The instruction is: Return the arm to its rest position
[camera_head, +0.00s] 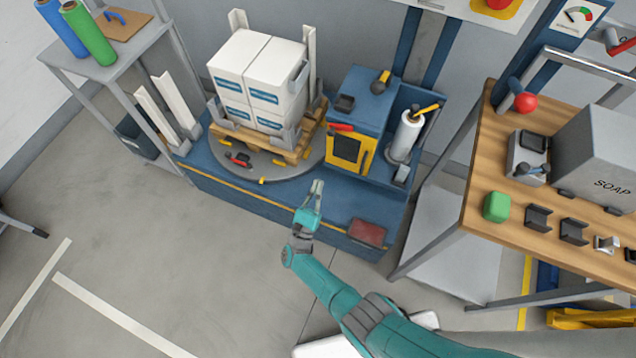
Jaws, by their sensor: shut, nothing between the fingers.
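My gripper (316,187) is at the end of my teal arm in the head camera view. Its fingers are shut and hold nothing. It is over the front part of the blue platform (225,183), in front of the round turntable and left of the dark red pad (367,232). The arm reaches up and left from the lower right of the picture. Whether the gripper touches the platform cannot be told from this one view.
White boxes (262,65) stand on a wooden pallet (300,147) on the turntable. A blue and yellow machine (352,125) and a wrap roll (405,135) stand behind the gripper. A wooden bench (480,212) is at right, a grey shelf (112,62) at left.

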